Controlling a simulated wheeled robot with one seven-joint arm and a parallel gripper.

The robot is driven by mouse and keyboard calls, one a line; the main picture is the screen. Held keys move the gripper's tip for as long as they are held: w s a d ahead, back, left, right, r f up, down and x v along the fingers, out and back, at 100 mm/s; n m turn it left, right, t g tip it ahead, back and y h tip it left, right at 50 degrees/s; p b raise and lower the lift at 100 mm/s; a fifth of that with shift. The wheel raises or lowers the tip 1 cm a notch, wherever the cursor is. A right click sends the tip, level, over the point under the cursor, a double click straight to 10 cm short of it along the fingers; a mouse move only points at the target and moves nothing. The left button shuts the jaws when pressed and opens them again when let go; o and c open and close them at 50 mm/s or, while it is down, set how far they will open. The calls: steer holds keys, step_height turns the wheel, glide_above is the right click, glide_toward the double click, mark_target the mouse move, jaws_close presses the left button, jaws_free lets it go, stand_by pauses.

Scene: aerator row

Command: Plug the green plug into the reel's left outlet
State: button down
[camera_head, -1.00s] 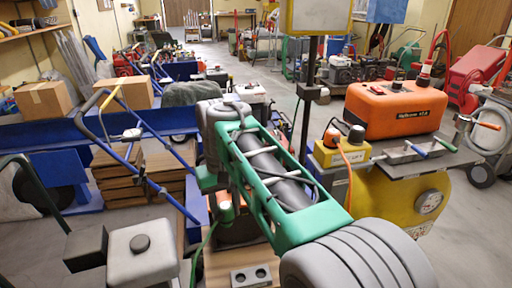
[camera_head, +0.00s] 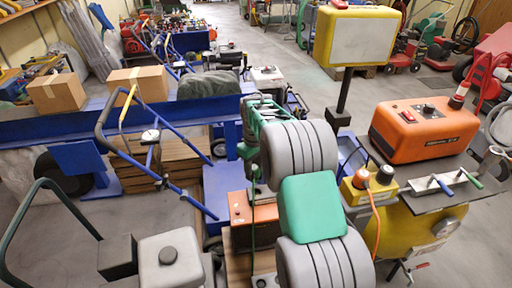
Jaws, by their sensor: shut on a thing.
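My gripper (camera_head: 254,168) is small and mostly hidden behind my green and grey arm, left of the picture's middle. A thin green cable (camera_head: 253,215) hangs down from it, in front of an orange box. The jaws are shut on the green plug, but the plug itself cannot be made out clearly. A grey outlet block (camera_head: 264,281) with dark round openings is low in the picture, below the gripper, partly cut off by the bottom edge and partly covered by my arm. The rest of the reel cannot be made out.
The orange box (camera_head: 240,208) stands beneath the gripper. A yellow box (camera_head: 362,195) with an orange cord is to the right, beside an orange machine (camera_head: 425,130) on a grey top. A yellow sign (camera_head: 365,38) stands behind. A blue-handled cart (camera_head: 185,200) is left.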

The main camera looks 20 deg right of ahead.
mark_target(256, 178)
steer(key=shift+w+d+f, duration=0.35)
steer(key=shift+d+f, duration=0.1)
steer(key=shift+d, duration=0.2)
steer(key=shift+f+b, duration=1.45)
steer(key=shift+f, duration=0.9)
steer(key=shift+s+f+b, duration=0.1)
steer(key=shift+f+b, duration=1.05)
steer(key=shift+f, duration=1.05)
steer(key=c, duration=0.8)
jaws_free()
